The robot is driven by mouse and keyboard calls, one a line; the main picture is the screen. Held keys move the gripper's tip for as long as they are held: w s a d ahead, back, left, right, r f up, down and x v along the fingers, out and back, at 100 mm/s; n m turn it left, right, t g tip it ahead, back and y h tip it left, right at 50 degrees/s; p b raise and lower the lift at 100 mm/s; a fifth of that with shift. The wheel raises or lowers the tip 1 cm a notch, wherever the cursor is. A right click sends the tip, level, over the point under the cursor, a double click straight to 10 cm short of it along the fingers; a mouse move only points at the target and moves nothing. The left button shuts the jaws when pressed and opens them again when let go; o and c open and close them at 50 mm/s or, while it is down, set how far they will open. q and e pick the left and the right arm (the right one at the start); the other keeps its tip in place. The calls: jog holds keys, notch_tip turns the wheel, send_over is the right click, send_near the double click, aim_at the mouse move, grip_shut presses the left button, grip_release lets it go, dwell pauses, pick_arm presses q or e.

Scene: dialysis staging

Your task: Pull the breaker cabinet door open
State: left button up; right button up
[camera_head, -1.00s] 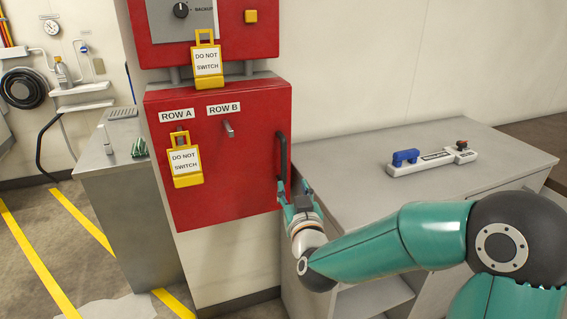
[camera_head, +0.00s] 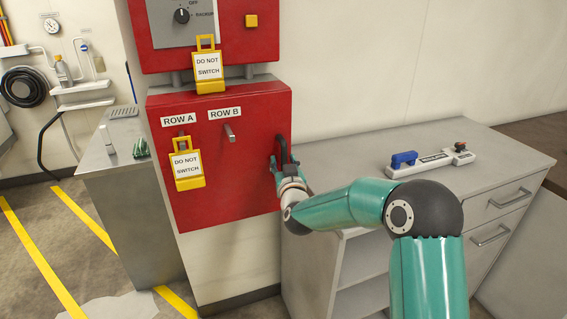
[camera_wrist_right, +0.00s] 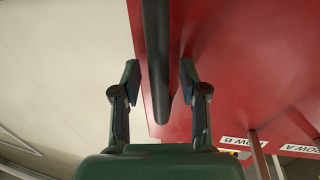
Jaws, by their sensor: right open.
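The red breaker cabinet door (camera_head: 220,190) is shut, with labels ROW A and ROW B and a dark vertical handle (camera_head: 282,150) at its right edge. In the right wrist view the handle (camera_wrist_right: 157,60) is a dark bar that runs between the two fingers. My right gripper (camera_head: 281,165) is at the handle; in the wrist view it (camera_wrist_right: 160,75) is open, one finger on each side of the bar, with gaps visible. The gripper hides part of the handle in the head view. My left gripper is not in view.
A yellow DO NOT SWITCH tag (camera_head: 187,166) hangs under ROW A, and a lever (camera_head: 229,133) sticks out under ROW B. A steel cabinet (camera_head: 130,200) stands to the left.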

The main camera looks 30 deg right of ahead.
grip_shut()
jog(key=shift+a, duration=0.1)
dwell(0.3)
